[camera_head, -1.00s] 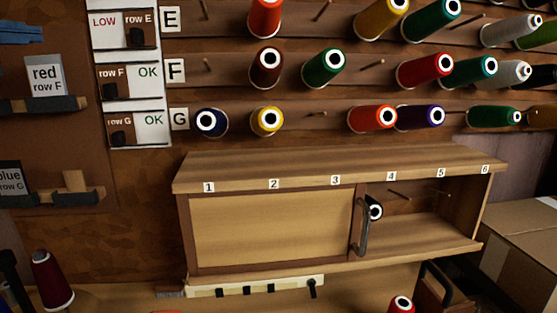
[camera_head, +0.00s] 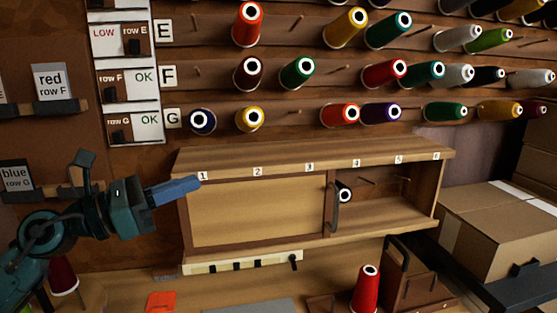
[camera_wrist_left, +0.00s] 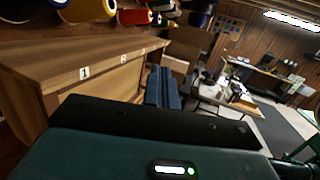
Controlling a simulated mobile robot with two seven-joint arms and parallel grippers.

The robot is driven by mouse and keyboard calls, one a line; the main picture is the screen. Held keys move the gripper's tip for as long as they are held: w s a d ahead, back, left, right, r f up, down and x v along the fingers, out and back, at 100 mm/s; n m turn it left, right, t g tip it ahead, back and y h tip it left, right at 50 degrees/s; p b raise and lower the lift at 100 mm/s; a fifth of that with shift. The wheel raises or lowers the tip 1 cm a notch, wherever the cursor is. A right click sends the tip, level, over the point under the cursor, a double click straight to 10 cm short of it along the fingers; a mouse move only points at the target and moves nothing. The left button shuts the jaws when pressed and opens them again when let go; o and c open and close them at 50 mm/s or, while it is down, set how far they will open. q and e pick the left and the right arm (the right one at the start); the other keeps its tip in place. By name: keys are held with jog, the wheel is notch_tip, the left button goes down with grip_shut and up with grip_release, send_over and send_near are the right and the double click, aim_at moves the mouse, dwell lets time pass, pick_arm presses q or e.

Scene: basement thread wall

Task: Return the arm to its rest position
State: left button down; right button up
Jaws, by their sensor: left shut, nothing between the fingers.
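My left gripper (camera_head: 178,189) comes in from the left in the head view. Its blue fingers are together with nothing between them, and their tips are in front of the left end of the wooden cabinet (camera_head: 215,160), near label 1. I cannot tell whether they touch it. In the left wrist view the shut fingers (camera_wrist_left: 163,88) point past the cabinet front (camera_wrist_left: 95,85) toward the room. My right gripper is not in view.
Thread spools hang on wall pegs, rows E to G. The cabinet's sliding door (camera_head: 260,214) covers its left part; a black spool (camera_head: 344,192) shows inside. A red spool (camera_head: 368,288) stands below. A cardboard box (camera_head: 500,230) is at right.

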pick_arm(q)
jog(key=s+f+n+t+y+p, duration=0.15)
jog(key=f+n+t+y, duration=0.3)
jog(key=f+n, duration=0.9)
jog(key=s+f+n+t+y+p, duration=0.1)
jog(key=s+f+n+t+y, duration=0.3)
jog(key=f+n, duration=0.95)
jog(key=s+d+f+n+g+y, duration=0.1)
jog(key=s+f+n+g+y, duration=0.3)
jog(key=s+f+n+g, duration=0.4)
jog(key=s+f+n, duration=0.6)
jog(key=n, duration=0.3)
jog(key=shift+s+d, duration=0.3)
jog(key=shift+d, duration=0.1)
jog(key=shift+g+y, duration=0.25)
